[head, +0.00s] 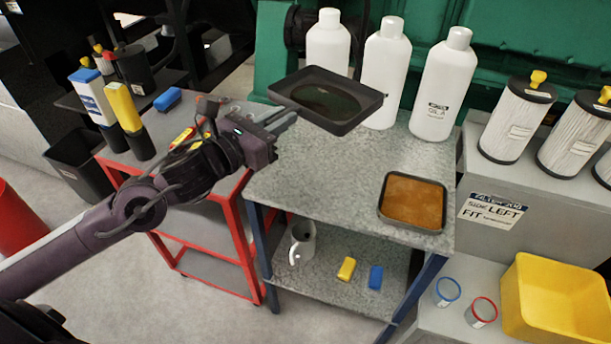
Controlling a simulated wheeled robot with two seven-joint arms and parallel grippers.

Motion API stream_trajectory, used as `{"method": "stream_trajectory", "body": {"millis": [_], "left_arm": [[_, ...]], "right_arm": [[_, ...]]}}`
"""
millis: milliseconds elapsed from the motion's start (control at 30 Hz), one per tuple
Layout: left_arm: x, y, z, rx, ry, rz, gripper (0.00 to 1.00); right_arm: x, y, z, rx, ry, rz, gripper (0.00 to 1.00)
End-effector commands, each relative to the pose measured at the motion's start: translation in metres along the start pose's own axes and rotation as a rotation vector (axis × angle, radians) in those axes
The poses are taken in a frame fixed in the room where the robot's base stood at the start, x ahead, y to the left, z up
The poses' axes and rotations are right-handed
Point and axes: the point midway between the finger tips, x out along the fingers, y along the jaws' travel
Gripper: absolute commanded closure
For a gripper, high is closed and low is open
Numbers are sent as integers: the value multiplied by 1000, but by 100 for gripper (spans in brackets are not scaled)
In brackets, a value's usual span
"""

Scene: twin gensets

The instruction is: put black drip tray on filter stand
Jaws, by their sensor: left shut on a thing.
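A black drip tray (326,97) with a dark pool in its bottom is in the upper middle of the head view. My left gripper (284,118) is shut on the tray's near left edge and holds it above the grey metal table (310,170), in front of the white bottles. A second dark-rimmed tray (413,202) with an orange-brown inside lies on the table's right part. A grey stand (545,198) at the right bears a label reading "SIDE LEFT" and "FIT", with white filters (517,120) on top. My right gripper is not in view.
Several white bottles (388,72) stand along the table's back. A red cart (215,215) with bottles and tools is at the left. A yellow bin (556,300) and small cups (447,291) are at the lower right. The table's middle is clear.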

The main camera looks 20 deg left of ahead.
Motion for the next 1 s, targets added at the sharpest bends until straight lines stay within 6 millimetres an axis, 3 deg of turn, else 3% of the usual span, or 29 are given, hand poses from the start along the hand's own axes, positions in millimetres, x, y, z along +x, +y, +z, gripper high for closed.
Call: {"method": "stream_trajectory", "body": {"millis": [400,1000], "left_arm": [[0,0,-111,-6,1,3,100],[0,-1,-183,0,-2,1,100]], "right_arm": [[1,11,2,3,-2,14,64],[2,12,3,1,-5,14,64]]}}
